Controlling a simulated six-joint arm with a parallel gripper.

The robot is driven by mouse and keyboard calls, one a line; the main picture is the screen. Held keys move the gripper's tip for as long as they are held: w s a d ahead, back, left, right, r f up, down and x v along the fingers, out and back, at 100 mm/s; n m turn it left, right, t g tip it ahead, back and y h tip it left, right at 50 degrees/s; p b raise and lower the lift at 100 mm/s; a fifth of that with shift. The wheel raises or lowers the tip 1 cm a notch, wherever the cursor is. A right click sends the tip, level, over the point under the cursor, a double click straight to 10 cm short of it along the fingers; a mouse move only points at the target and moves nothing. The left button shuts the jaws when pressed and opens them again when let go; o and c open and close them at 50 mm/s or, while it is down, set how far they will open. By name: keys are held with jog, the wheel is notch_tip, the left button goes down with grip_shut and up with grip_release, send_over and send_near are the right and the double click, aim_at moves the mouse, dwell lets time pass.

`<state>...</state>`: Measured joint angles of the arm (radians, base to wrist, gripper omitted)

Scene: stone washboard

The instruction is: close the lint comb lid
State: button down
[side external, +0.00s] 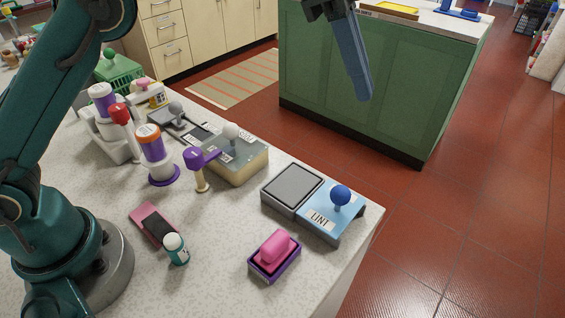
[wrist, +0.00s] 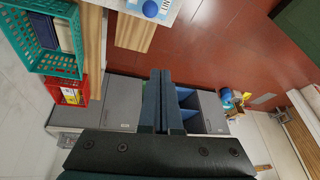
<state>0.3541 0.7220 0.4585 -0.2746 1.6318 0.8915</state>
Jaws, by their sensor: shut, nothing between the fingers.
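The lint comb box (side external: 292,188) sits at the counter's right corner, a low box with a flat grey face. Its light blue lid (side external: 322,222), with a LINT label and a round blue knob (side external: 340,195), lies to the right of the grey part, not over it. In the wrist view, the blue knob (wrist: 150,8) and part of the label show at the top edge. My gripper (side external: 364,97) is shut and empty, high in the air past the counter edge, well apart from the lid. Its closed fingers also show in the wrist view (wrist: 165,75).
A pink item in a purple tray (side external: 273,262) stands in front of the lint box. A yellowish box with a grey knob (side external: 232,160) and a purple-headed peg (side external: 197,168) stand to its left. The air around my gripper is free; a green cabinet (side external: 365,110) stands behind.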

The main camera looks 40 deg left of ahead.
jog(key=d+f+g, duration=0.1)
jog(key=d+f, duration=0.3)
jog(key=f, duration=0.3)
send_over(349, 215)
jog(key=shift+m, duration=0.4)
jog(key=shift+f, duration=4.9)
jog(key=a, duration=0.9)
jog(key=shift+a, duration=0.1)
